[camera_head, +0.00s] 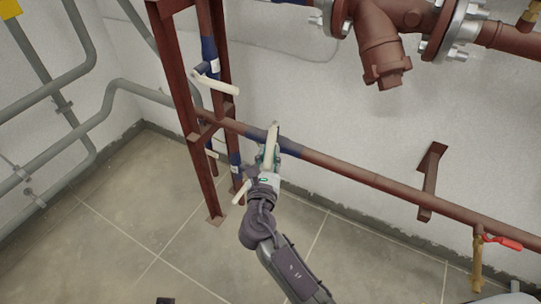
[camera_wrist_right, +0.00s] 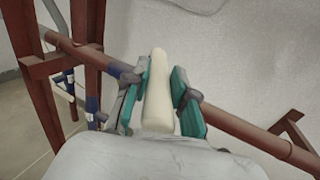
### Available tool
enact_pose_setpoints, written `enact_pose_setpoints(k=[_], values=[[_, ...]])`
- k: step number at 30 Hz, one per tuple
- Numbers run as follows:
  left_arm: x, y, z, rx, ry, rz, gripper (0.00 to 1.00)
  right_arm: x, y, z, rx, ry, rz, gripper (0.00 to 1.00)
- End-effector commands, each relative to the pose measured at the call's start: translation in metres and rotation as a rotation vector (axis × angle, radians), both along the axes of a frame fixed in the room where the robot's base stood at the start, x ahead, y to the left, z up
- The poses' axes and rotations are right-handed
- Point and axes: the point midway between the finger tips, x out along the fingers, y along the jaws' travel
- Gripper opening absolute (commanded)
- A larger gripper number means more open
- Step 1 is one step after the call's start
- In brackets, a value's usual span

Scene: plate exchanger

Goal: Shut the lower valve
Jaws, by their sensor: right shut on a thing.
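My right gripper (camera_head: 268,160) is shut on a cream valve lever (camera_head: 272,136) at the blue section of the horizontal red pipe (camera_head: 360,175). In the right wrist view the lever (camera_wrist_right: 157,92) stands between the teal finger pads, roughly crosswise to the pipe (camera_wrist_right: 232,126). The valve body is mostly hidden by the gripper. Another cream lever (camera_head: 228,91) sits higher, on the vertical pipe. A third cream lever (camera_head: 241,192) shows lower down, left of my gripper.
A dark red steel frame (camera_head: 183,115) stands just left of my gripper. A red-handled valve (camera_head: 502,242) hangs at the right end of the pipe. A bracket (camera_head: 430,180) stands against the wall. Large flanged pipework (camera_head: 385,45) is above. The tiled floor (camera_head: 120,225) at left is clear.

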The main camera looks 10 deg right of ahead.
Motion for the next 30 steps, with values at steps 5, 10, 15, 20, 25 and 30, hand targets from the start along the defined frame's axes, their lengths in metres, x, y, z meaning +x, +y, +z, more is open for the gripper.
enact_pose_setpoints(k=[5, 10, 15, 20, 25, 30], values=[[0.0, 0.0, 0.001, 0.0, 0.0, 0.0, 0.43, 0.0, 0.003, 0.0, 0.003, -0.001, 0.003, 0.0], [0.0, 0.0, 0.001, 0.0, 0.001, 0.0, 0.43, 0.0, 0.003, 0.0, 0.003, -0.001, 0.004, 0.0], [0.0, 0.0, 0.001, 0.0, 0.001, 0.0, 0.43, 0.0, 0.002, 0.0, 0.002, -0.001, 0.003, 0.45], [0.0, 0.0, 0.0, 0.0, 0.001, 0.0, 0.43, 0.0, 0.001, 0.0, 0.002, -0.001, 0.0, 0.51], [0.0, 0.0, 0.001, 0.001, -0.002, 0.0, 0.43, 0.0, 0.001, 0.0, 0.001, 0.0, -0.001, 0.51], [0.0, 0.0, 0.001, 0.001, -0.002, 0.0, 0.43, -0.016, 0.005, -0.001, 0.001, 0.002, 0.0, 0.51]])
